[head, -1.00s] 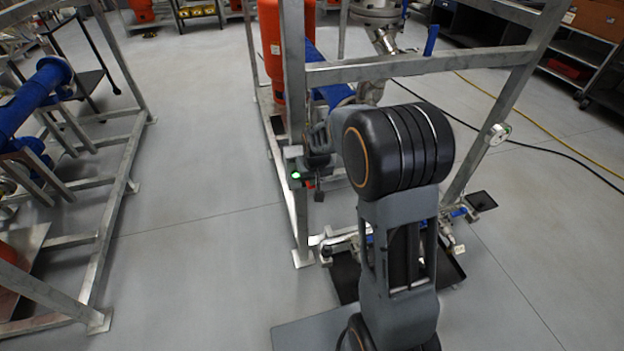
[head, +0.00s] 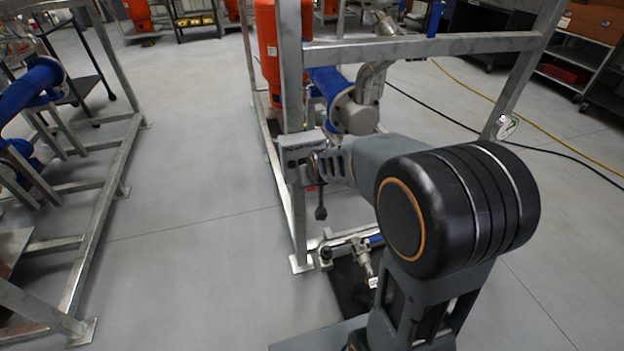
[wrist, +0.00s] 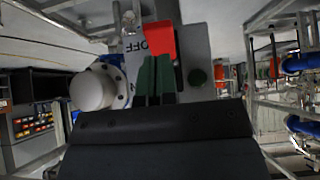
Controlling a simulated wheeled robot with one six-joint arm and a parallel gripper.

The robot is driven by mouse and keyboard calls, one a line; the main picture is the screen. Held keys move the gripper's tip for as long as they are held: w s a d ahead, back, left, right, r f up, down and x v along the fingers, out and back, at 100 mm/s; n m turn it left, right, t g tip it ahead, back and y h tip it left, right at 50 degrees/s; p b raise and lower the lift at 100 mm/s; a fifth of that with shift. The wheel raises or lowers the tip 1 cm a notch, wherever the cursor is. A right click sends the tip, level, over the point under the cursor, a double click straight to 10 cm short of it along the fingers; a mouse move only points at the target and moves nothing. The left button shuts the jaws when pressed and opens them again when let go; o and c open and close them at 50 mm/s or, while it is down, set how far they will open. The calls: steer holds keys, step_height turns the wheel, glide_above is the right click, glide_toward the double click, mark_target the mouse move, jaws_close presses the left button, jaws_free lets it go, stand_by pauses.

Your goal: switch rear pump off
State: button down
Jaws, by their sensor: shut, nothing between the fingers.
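A grey switch box (head: 297,146) is fixed to the upright of the skid frame in the head view. Its label lettering is too small to read there. In the wrist view the grey box face (wrist: 195,45) carries a red switch handle (wrist: 160,38), with OFF lettering beside it, and a dark green, unlit lamp (wrist: 197,76). My gripper (wrist: 155,62) is shut and empty, its fingertips at the red handle's edge; I cannot tell whether they touch. In the head view my gripper is at the box, its fingers mostly hidden.
A galvanized skid frame (head: 420,46) surrounds the box, with its crossbar above my arm. A blue pipe (head: 328,84) and an orange tank (head: 268,45) stand behind. Another skid (head: 95,250) stands at left, with open floor between. A yellow hose (head: 470,95) lies at right.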

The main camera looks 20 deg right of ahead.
steer(key=shift+r+p, duration=0.4)
steer(key=shift+r, duration=0.35)
steer(key=s+p+v, duration=0.1)
steer(key=p+v, duration=0.3)
steer(key=v, duration=0.9)
steer(key=shift+f, duration=0.15)
steer(key=shift+s, duration=0.15)
steer(key=s+r+g+p, duration=0.3)
steer(key=s+r+p, duration=0.8)
steer(key=r+p, duration=0.5)
steer(key=shift+a+r+g+p, duration=0.3)
steer(key=shift+a+g+p, duration=0.1)
steer(key=shift+p, duration=0.7)
steer(key=shift+s, duration=0.1)
